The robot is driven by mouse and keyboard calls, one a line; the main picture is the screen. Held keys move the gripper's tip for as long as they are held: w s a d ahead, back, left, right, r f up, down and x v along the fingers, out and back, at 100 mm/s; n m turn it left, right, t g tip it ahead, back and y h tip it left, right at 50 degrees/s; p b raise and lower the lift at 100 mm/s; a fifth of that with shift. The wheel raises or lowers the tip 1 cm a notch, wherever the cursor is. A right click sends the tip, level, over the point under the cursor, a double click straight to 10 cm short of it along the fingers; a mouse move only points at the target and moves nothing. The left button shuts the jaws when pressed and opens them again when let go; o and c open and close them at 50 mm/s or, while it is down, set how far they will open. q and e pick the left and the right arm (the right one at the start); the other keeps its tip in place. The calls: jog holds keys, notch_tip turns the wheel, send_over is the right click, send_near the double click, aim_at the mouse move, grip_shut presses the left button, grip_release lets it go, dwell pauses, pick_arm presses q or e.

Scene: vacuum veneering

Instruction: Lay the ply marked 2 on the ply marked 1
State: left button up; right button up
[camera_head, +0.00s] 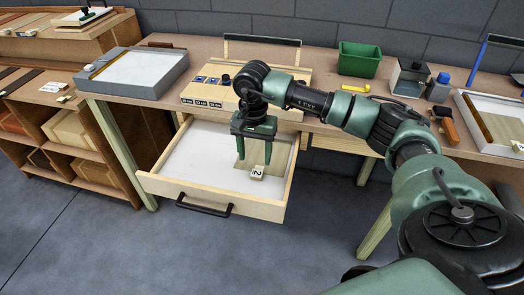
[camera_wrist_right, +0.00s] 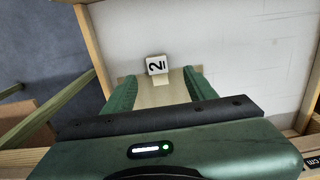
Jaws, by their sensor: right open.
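The ply marked 2 (camera_head: 251,154) is a thin light wood sheet lying in the open drawer (camera_head: 198,201). Its white tag with a 2 (camera_head: 257,173) points to the drawer front. My right gripper (camera_head: 254,163) hangs over the ply, fingers down and open, with one finger to each side of it. In the right wrist view the ply (camera_wrist_right: 160,96) shows between the two green fingers (camera_wrist_right: 160,83), and its tag (camera_wrist_right: 157,65) lies just beyond them. I cannot tell whether the fingers touch it. No tag reading 1 is legible. My left gripper is not in view.
A framed tray (camera_head: 462,103) at the right of the bench holds a wood sheet (camera_head: 501,127) with an unreadable tag. A grey-rimmed tray (camera_head: 128,89), a green bin (camera_head: 359,60) and a labelled wooden block (camera_head: 207,94) stand on the bench. The drawer's left part is clear.

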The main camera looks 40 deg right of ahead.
aim_at(257, 173)
jog(key=f, duration=0.1)
jog(key=f+p, duration=0.1)
jog(key=shift+s+a+f, duration=0.1)
jog(key=shift+s+f, duration=0.2)
jog(key=shift+s, duration=0.1)
jog(key=f, duration=0.3)
jog(key=shift+w+d+f, duration=0.2)
jog(key=shift+d+f, duration=0.05)
jog(key=shift+f, duration=0.25)
grip_shut()
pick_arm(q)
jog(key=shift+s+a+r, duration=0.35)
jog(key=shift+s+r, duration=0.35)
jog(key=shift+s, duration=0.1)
